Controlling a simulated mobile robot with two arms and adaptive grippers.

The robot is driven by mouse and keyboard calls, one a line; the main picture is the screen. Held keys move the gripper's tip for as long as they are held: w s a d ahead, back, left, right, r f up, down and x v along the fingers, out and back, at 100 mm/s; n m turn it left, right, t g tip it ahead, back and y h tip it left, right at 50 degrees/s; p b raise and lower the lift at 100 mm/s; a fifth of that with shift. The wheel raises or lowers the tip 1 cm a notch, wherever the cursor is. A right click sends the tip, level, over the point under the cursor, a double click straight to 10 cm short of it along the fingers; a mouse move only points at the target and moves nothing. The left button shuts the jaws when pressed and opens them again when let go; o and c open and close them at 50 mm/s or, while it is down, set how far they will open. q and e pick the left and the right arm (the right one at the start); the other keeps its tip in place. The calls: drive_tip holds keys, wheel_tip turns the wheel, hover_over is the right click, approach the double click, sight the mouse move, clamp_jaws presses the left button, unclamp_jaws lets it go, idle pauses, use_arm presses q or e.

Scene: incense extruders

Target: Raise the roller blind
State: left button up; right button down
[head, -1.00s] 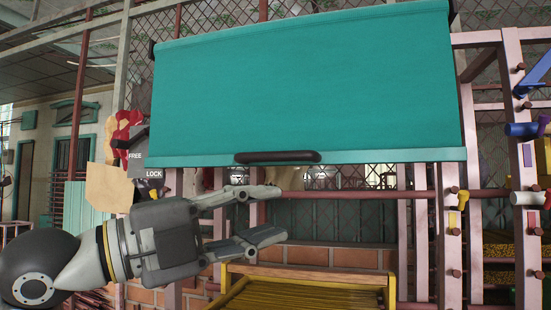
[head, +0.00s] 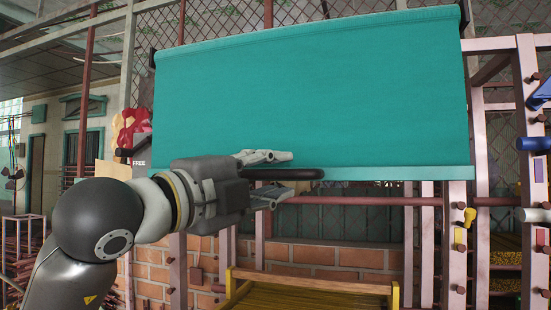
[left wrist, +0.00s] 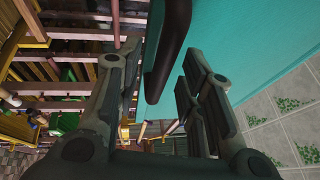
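The teal roller blind (head: 310,95) hangs partly lowered in the head view. A dark bar handle (head: 300,174) sits on its bottom rail (head: 390,173). My left gripper (head: 284,174) is at the handle's left end, its fingers open, one above and one below the bar. In the left wrist view, the handle (left wrist: 168,50) lies between the two spread fingers (left wrist: 150,95), with the blind (left wrist: 235,40) behind and to the right. I cannot see the fingers closed on it. My right gripper is not in view.
A wooden rack with pegs (head: 460,230) and coloured tools stands at the right. A yellow-framed bench (head: 310,283) is below the blind. A FREE label (head: 139,163) shows at the blind's left, partly hidden by my arm. A brick wall is behind.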

use_arm(q)
drive_tip(key=shift+w+d+r, duration=0.1)
drive_tip(key=shift+w+d, duration=0.35)
drive_tip(key=shift+w, duration=0.1)
clamp_jaws()
